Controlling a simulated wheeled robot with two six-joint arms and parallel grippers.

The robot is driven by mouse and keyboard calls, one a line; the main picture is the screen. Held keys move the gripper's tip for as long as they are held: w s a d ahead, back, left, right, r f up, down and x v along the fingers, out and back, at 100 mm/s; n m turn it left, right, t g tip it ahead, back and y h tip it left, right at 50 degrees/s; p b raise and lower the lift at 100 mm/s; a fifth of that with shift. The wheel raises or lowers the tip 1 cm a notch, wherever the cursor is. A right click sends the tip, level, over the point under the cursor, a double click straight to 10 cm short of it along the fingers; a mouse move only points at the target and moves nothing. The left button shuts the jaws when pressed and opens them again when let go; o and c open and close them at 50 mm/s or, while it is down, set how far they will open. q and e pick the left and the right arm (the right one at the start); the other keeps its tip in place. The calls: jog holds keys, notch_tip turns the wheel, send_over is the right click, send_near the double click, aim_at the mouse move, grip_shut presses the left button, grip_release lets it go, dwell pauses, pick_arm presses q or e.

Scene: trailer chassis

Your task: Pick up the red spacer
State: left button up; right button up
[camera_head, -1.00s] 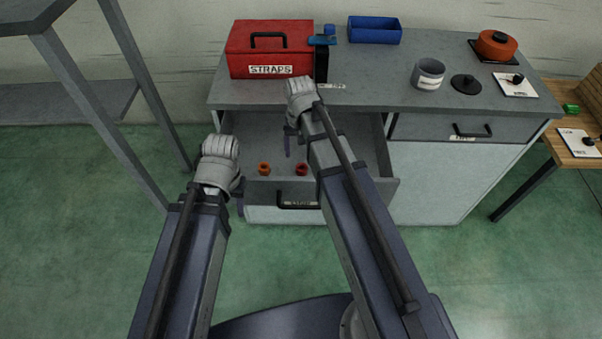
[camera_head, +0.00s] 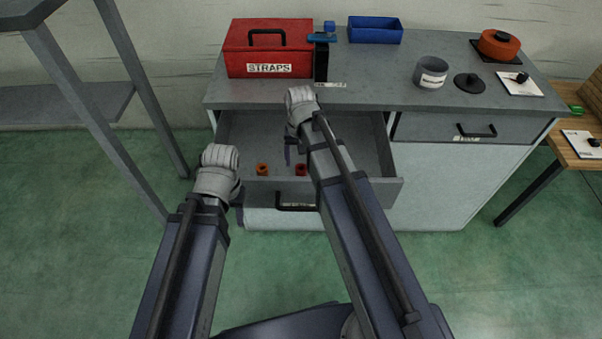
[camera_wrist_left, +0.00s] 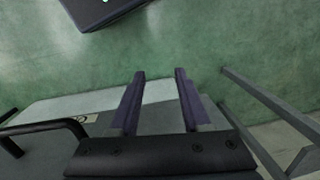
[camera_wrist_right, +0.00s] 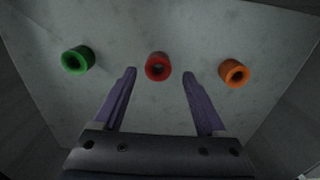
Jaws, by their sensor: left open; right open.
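The red spacer (camera_head: 300,169) stands in the open drawer (camera_head: 350,160), near its front. In the right wrist view the red spacer (camera_wrist_right: 158,66) is a short ring with a dark hole, between an orange spacer (camera_wrist_right: 234,73) and a green spacer (camera_wrist_right: 77,59). My right gripper (camera_wrist_right: 159,73) is open and empty, with the red spacer showing between and just beyond its fingertips. In the head view it is over the drawer, and the green spacer is not seen there. My left gripper (camera_wrist_left: 160,72) is open and empty, just outside the drawer's left front corner.
The worktop (camera_head: 375,95) above the drawer holds a red straps box (camera_head: 268,62), a blue bin (camera_head: 375,30), a grey cup (camera_head: 431,73) and an orange lidded pot (camera_head: 498,45). A grey shelf frame (camera_head: 140,85) stands at left.

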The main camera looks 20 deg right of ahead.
aim_at(301, 167)
notch_tip(301, 167, down, 4)
jog(key=b, duration=0.3)
jog(key=shift+d, duration=0.1)
grip_shut()
dwell(0.4)
